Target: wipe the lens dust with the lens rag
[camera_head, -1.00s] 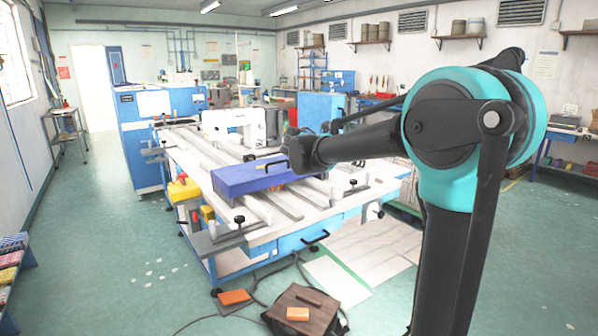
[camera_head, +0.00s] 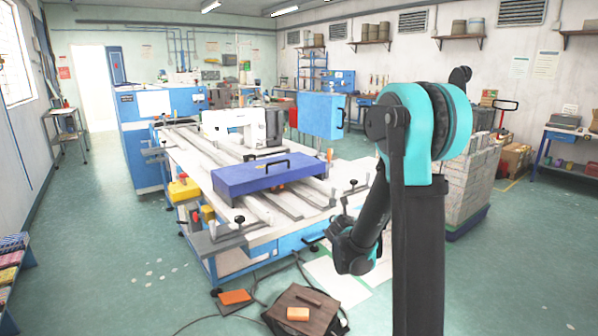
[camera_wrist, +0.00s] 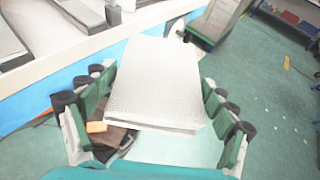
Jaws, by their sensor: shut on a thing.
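In the wrist view my gripper (camera_wrist: 158,86) has its dark, green-padded fingers spread on both sides of a pale, speckled, flat slab with layered edges. It looks like the folded lens rag (camera_wrist: 155,75), held between the fingers. In the head view my gripper (camera_head: 342,232) hangs low beside the front right corner of the work table, clear of the tabletop. The rag cannot be made out there. I cannot pick out the lens or its dust in either view.
The work table (camera_head: 270,233) carries a blue case (camera_head: 265,176) and a white sewing machine (camera_head: 232,125). A dark wooden stool (camera_head: 290,318) with an orange block (camera_head: 298,314) stands in front, near floor cables. A pallet stack (camera_head: 470,180) stands right. The left floor is open.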

